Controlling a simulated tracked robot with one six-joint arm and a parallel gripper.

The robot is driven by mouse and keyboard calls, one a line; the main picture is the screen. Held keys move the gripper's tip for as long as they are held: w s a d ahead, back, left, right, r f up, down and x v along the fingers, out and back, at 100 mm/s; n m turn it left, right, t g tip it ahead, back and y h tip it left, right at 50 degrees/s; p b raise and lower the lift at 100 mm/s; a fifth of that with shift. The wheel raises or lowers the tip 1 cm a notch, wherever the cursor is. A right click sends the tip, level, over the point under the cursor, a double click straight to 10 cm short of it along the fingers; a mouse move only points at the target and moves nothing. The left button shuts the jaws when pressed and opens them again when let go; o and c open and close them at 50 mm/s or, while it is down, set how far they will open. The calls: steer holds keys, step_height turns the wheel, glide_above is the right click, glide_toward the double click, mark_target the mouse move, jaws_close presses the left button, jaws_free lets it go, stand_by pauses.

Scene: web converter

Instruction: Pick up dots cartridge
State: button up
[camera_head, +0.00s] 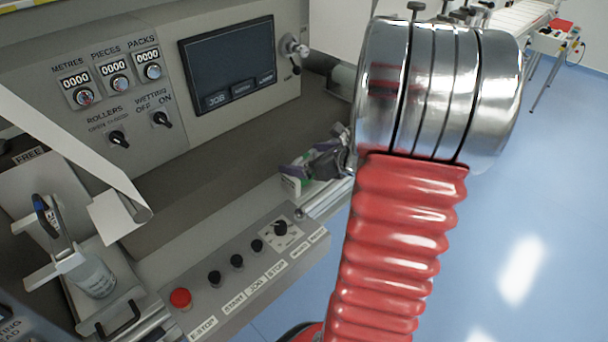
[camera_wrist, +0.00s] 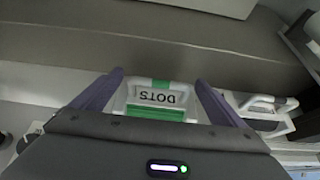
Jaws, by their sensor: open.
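The dots cartridge (camera_wrist: 158,97) is white with green bands and a label reading DOTS, upside down in the wrist view. It lies between the two purple fingers of my gripper (camera_wrist: 155,90), which are open on either side of it. I cannot tell whether either finger touches it. In the head view my gripper (camera_head: 318,162) is at the machine's front ledge, and a small white and green part of the cartridge (camera_head: 291,185) shows beside it. My arm hides much of that area.
A button panel (camera_head: 240,262) with a red E-stop sits at the front. A dark screen (camera_head: 228,62) stands behind.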

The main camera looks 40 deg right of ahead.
steer(key=shift+c, duration=0.3)
steer(key=c, duration=1.9)
steer(key=shift+r, duration=0.1)
steer(key=shift+r, duration=5)
